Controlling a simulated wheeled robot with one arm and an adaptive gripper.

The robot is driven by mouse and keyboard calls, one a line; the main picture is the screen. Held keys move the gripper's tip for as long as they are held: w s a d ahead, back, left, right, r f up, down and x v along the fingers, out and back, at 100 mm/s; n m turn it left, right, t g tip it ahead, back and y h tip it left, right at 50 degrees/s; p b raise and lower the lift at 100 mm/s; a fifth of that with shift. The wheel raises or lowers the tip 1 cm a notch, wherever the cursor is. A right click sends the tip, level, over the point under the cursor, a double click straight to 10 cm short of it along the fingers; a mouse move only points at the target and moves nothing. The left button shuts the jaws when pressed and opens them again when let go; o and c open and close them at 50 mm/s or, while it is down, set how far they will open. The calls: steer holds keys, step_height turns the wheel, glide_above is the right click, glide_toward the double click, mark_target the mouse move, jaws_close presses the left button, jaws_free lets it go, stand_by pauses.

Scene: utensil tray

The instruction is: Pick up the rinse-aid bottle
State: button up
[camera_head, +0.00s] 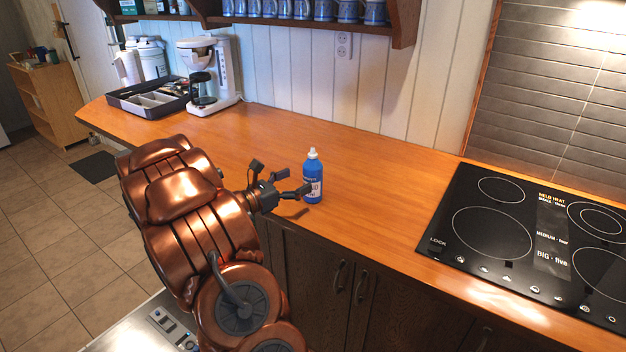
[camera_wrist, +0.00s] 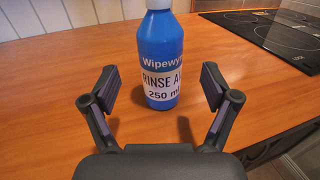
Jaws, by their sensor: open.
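The rinse-aid bottle (camera_head: 313,178) is blue with a white cap and a white label. It stands upright on the wooden counter (camera_head: 360,190), near the front edge. In the wrist view the bottle (camera_wrist: 160,60) is ahead of my gripper, about centred between the fingers, with its top cut off by the frame. Its label reads "RINSE A", partly turned away, and "250 ml". My gripper (camera_head: 294,183) is open and empty, just left of the bottle in the head view. In the wrist view the fingers of my gripper (camera_wrist: 160,88) are spread wide, and the bottle appears beyond them.
A black cooktop (camera_head: 530,235) lies to the right. A white coffee maker (camera_head: 212,75) and a dark utensil tray (camera_head: 150,98) stand at the back left. A shelf with blue mugs (camera_head: 300,10) hangs above. The counter around the bottle is clear.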

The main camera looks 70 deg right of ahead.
mark_target(305, 178)
steer(key=shift+p+x, duration=0.85)
steer(key=shift+x, duration=2.2)
steer(key=shift+f, duration=0.15)
steer(key=c, duration=1.4)
